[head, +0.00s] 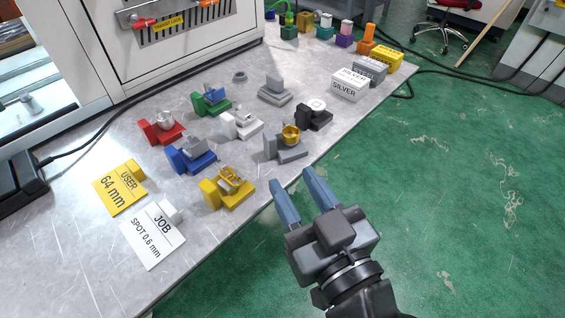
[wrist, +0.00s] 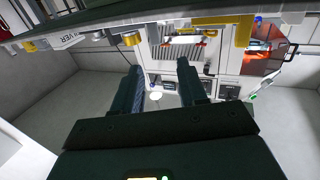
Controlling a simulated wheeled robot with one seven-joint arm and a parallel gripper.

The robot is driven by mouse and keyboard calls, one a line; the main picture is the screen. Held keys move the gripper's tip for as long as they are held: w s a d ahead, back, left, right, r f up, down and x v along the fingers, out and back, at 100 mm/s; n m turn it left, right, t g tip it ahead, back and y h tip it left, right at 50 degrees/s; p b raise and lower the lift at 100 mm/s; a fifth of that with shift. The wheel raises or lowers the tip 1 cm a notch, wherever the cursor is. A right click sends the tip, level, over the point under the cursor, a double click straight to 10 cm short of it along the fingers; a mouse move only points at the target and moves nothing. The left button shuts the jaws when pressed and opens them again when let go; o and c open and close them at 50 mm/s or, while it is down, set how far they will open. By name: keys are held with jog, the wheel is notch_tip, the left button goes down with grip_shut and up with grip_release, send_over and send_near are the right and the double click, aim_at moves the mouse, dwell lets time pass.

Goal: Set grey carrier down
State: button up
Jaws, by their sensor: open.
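A grey carrier (head: 291,155) with a gold ring-shaped piece on it stands upright on the metal bench near its right edge. Another grey carrier (head: 275,96), with a slanted grey block, stands farther back. My gripper (head: 292,180) is open and empty, its blue-grey fingers pointing at the bench edge just in front of the gold-ring carrier. The fingers look apart from it. In the wrist view, my open gripper (wrist: 162,68) has nothing between its fingers, and the bench underside shows along the top.
Red (head: 165,130), blue (head: 193,158), green (head: 211,102), white (head: 242,124), yellow (head: 237,195) and black (head: 316,119) carriers stand close around. The green floor (head: 450,200) at right is clear.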

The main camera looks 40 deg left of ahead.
jog(key=shift+v, duration=1.45)
jog(key=s+d+f+m+t+h, duration=0.25)
jog(key=d+f+m+h, duration=0.2)
jog(key=d, duration=0.65)
jog(key=s+d+f+m+t+h, duration=0.25)
jog(key=d+f+h, duration=0.2)
jog(key=d, duration=0.65)
jog(key=s+d+r+m+t+h, duration=0.1)
jog(key=s+d+m+h, duration=0.4)
jog(key=s+d, duration=0.7)
jog(key=s+r+h, duration=0.1)
jog(key=s+h, duration=0.1)
jog(key=s, duration=0.2)
jog(key=shift+r+m+t, duration=0.3)
jog(key=shift+r, duration=0.05)
